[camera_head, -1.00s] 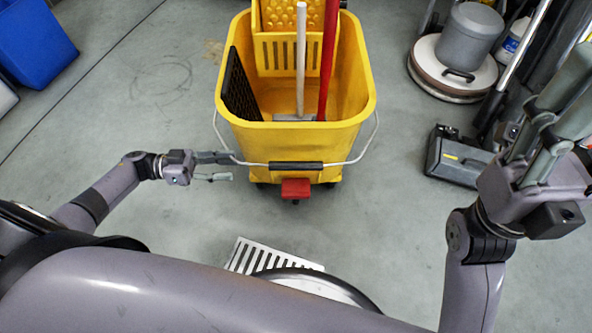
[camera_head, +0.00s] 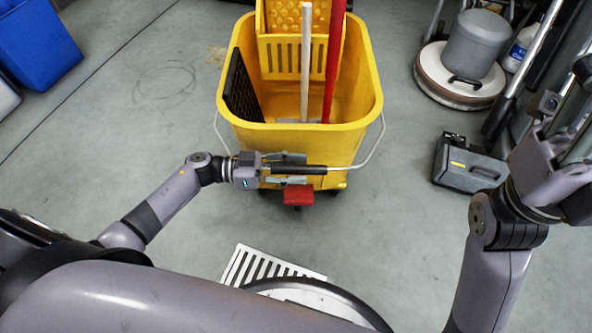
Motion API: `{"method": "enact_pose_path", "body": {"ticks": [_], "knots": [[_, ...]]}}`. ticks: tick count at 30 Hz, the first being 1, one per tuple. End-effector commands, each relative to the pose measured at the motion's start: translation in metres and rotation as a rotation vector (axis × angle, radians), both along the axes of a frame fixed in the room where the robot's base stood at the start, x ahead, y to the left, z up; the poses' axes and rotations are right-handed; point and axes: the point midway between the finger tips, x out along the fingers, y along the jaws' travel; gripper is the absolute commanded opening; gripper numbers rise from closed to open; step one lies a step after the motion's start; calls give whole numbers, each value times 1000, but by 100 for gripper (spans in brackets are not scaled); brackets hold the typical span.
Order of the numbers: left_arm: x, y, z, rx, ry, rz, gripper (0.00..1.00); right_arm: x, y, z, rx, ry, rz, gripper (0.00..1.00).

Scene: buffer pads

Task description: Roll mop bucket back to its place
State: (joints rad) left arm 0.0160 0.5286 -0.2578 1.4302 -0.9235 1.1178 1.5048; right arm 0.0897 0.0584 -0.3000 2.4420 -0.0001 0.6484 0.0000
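The yellow mop bucket (camera_head: 290,150) stands upright on the grey floor at the top middle. A white pole (camera_head: 305,60) and a red pole (camera_head: 334,65) stand in it. Its wire handle with a black grip (camera_head: 310,170) hangs across the front, above a red pedal (camera_head: 298,194). My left gripper (camera_head: 297,169) is open, one finger above and one below the left part of the black grip; contact cannot be told. My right gripper (camera_head: 577,125) is raised at the right edge, partly cut off, fingers apart and empty, far from the bucket.
A floor drain grate (camera_head: 262,262) lies in front of the bucket. A blue bin (camera_head: 38,45) is at the far left. The floor left of the bucket is clear.

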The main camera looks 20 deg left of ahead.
Motion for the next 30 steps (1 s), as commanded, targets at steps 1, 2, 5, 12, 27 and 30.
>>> {"method": "enact_pose_path", "body": {"ticks": [1,2,5,12,27,30], "knots": [[1,-2,0,-1,0,-1,40,-1,0,0,0,-3,0,53],[1,-3,0,-1,0,-1,40,-1,0,1,0,-4,0,53],[1,-3,0,0,0,0,40,-1,0,1,0,-5,0,53],[1,-3,0,0,0,0,33,-1,0,1,0,-5,0,53],[1,-3,0,0,0,0,0,-1,0,1,0,-5,0,53],[1,-2,0,1,0,0,0,-1,0,1,0,-5,0,53]]}}
